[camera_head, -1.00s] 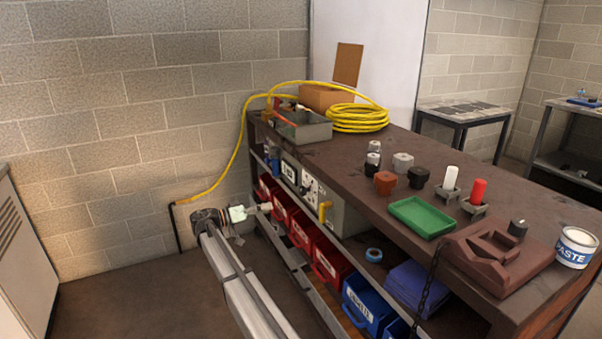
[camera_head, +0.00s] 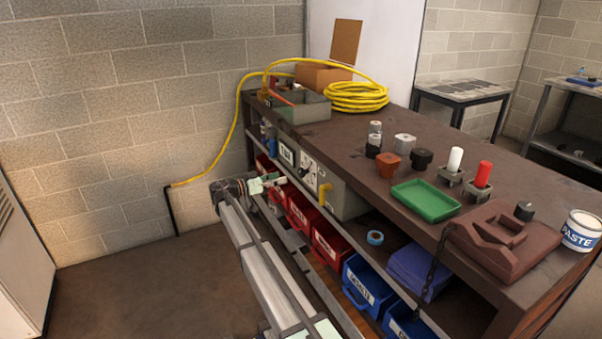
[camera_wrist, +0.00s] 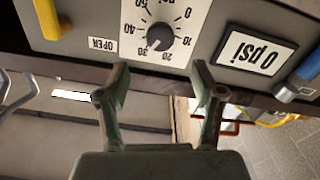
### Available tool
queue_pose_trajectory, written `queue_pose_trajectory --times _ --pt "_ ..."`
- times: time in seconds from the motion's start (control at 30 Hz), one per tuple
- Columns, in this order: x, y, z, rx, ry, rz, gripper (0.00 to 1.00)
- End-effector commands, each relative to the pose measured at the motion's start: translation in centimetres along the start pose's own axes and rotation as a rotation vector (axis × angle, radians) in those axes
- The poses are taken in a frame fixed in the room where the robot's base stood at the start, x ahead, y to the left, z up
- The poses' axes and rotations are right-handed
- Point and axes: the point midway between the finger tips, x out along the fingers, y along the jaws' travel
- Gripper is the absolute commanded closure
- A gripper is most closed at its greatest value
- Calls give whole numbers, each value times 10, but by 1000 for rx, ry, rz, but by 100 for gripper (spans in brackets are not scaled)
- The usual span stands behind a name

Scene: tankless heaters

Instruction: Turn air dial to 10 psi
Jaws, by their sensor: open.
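The air dial (camera_wrist: 158,36) is a dark round knob on a white numbered plate, upside down in the wrist view. I cannot read its pointer setting surely. Beside it a display (camera_wrist: 257,53) reads 0 psi. The dial also shows small on the grey control box (camera_head: 345,201) in the head view, on the side of the workbench. My gripper (camera_wrist: 163,80) is open and empty, its two fingers apart just below the dial plate in the wrist view, not touching the knob. In the head view my gripper (camera_head: 268,183) is beside the bench, near the box's front.
A yellow handle (camera_wrist: 47,18) and an OPEN label (camera_wrist: 102,44) lie beside the dial; a blue fitting (camera_wrist: 300,80) is on the other side. Red bins (camera_head: 327,243) stand on the shelf below. A yellow hose (camera_head: 358,97) lies on the bench top (camera_head: 335,138). Floor left of my arm is clear.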

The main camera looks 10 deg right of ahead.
Motion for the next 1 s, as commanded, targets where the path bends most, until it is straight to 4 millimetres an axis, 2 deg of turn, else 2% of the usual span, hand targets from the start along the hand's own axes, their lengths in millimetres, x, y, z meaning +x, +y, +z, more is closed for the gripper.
queue_pose_trajectory --times 0.1,0.3,0.5,0.7,0.97,1.0 --pt "26 0 0 0 0 2 33" --pt "63 0 0 0 0 1 33" --pt "88 0 0 0 0 0 33" --pt "99 0 0 0 0 -1 33" --pt "100 0 0 -1 0 -1 33" --pt "100 0 0 -1 0 -1 40"
